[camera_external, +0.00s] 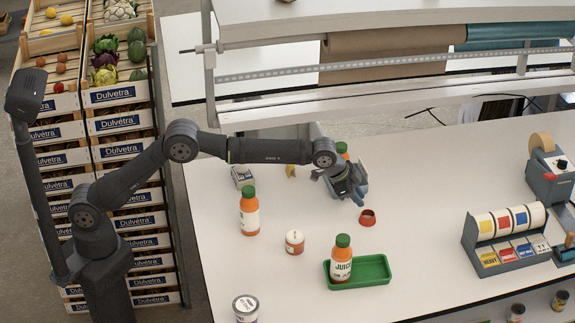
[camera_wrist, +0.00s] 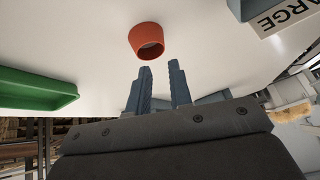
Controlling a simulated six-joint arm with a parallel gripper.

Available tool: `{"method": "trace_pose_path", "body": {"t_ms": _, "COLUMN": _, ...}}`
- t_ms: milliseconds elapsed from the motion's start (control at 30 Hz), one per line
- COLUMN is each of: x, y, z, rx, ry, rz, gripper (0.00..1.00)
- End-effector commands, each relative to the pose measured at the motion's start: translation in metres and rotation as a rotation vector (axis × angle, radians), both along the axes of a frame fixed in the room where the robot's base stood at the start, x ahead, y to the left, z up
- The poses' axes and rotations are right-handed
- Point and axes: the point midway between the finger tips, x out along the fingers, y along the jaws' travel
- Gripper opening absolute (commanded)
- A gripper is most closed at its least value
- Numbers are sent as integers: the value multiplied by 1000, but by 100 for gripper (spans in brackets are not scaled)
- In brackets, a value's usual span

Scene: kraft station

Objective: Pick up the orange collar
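The orange collar (camera_external: 367,217) is a small red-orange ring lying on the white table, behind the green tray. In the wrist view the collar (camera_wrist: 147,40) lies beyond my fingertips, a little to their left, with its dark opening showing. My gripper (camera_external: 352,198) is just to the left of the collar and behind it in the external view. In the wrist view the two blue-grey fingers of my gripper (camera_wrist: 161,68) stand apart with nothing between them. The fingers do not touch the collar.
A green tray (camera_external: 378,282) holds a juice bottle (camera_external: 341,262). Another bottle (camera_external: 249,212), a small jar (camera_external: 295,242) and a tub (camera_external: 246,308) stand to the left. A label dispenser (camera_external: 507,238) stands at the right. The table around the collar is clear.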

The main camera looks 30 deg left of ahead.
Motion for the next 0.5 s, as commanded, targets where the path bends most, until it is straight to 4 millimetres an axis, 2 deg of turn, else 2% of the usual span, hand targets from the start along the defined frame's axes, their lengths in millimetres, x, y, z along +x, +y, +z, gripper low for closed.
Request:
{"method": "trace_pose_path", "body": {"t_ms": 267, "x": 6, "y": -6, "z": -16, "rx": 1, "ry": 1, "rz": 1, "gripper": 19}}
{"method": "trace_pose_path", "body": {"t_ms": 500, "x": 19, "y": -16, "z": -45, "rx": 0, "ry": 0, "rz": 1, "gripper": 19}}
